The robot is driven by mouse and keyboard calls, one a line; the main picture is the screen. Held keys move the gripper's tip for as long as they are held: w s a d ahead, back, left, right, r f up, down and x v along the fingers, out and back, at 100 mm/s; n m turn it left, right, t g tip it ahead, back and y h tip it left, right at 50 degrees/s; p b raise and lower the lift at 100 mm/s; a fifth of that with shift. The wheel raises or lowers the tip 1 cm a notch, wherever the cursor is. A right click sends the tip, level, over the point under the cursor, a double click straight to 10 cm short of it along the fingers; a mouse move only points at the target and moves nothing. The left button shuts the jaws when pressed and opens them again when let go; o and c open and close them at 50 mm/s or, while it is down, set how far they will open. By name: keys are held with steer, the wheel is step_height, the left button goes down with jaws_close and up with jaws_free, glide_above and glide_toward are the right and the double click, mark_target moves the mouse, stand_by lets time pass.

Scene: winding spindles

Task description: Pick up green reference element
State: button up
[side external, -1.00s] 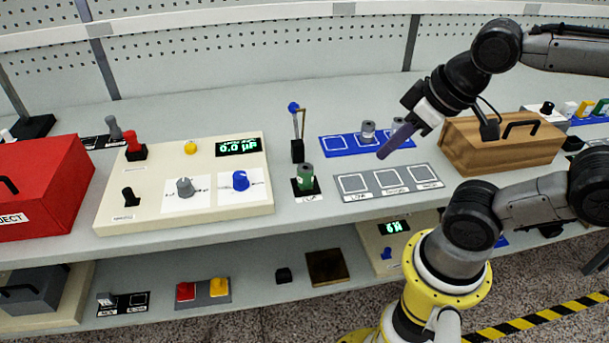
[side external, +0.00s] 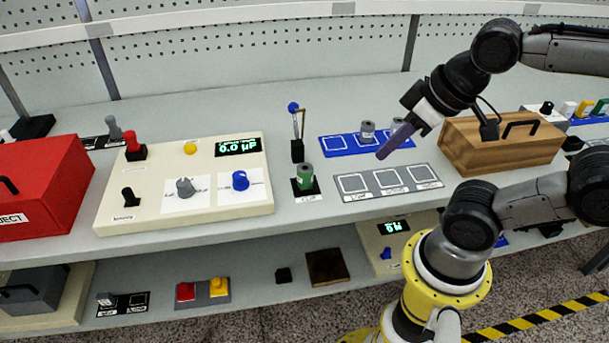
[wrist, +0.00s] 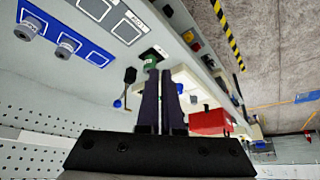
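The green reference element (side external: 305,173) is a small green cylinder with a grey top. It stands upright on a black pad near the shelf's front edge, right of the cream control panel. In the wrist view the green element (wrist: 150,61) shows just beyond the fingertips, partly hidden by a finger. My gripper (side external: 381,156) has long dark purple fingers and hangs tilted above the shelf, to the right of the element and apart from it. In the wrist view the fingers (wrist: 160,72) lie close together with only a thin slit and nothing between them.
The cream panel (side external: 115,218) has knobs and a display. A thin post with a blue ball (side external: 293,107) stands behind the element. A grey tray (side external: 370,195) with empty squares, a blue tray (side external: 335,149) with grey cylinders and a wooden box (side external: 470,160) lie to the right.

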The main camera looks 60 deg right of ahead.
steer(key=o, duration=1.2)
steer(key=shift+c, duration=0.2)
